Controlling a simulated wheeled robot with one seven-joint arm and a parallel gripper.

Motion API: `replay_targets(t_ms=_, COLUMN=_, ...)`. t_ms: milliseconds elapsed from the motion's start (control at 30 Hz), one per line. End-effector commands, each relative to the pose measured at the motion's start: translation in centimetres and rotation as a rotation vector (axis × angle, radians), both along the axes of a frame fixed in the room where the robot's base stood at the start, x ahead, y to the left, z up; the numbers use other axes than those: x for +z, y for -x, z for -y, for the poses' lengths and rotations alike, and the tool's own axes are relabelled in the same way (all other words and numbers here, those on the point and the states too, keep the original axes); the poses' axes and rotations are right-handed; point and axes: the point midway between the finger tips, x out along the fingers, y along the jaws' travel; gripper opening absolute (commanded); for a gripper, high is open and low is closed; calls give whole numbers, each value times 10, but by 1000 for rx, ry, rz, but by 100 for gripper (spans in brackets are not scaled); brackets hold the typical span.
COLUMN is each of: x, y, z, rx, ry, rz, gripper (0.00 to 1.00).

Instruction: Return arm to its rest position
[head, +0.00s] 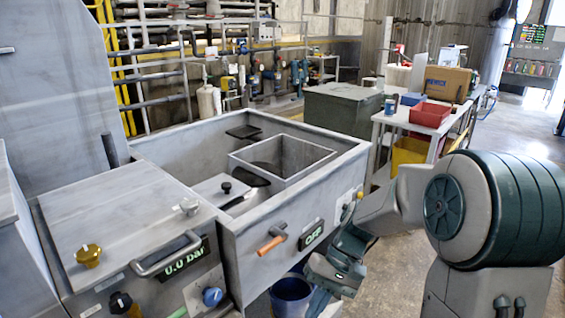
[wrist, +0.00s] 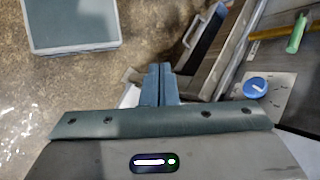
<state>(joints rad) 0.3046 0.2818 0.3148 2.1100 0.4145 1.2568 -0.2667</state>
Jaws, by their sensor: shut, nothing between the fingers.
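My gripper (wrist: 160,85) is shut and empty in the wrist view, its two fingers pressed together and pointing away from the camera. In the head view, my arm bends down at the right front of the metal compactor (head: 240,240), with the wrist low beside its front wall. The fingertips are hard to make out there. An orange-handled lever (head: 272,243) and a display reading OFF (head: 311,235) are on the compactor's front, left of my wrist. A blue knob (head: 212,297) is lower on the front; it also shows in the wrist view (wrist: 255,87).
A blue bucket (head: 291,294) stands on the floor close to my wrist. A table (head: 392,118) with a red bin (head: 430,114) stands behind my arm. A green-grey chest (head: 343,108) is behind the compactor. Open floor lies at the right.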

Motion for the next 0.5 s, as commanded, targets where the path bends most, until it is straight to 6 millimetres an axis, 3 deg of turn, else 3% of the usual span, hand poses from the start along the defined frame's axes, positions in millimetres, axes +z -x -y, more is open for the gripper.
replay_targets(t_ms=500, x=68, y=61, z=56, rx=-69, ry=416, rz=444, gripper=0)
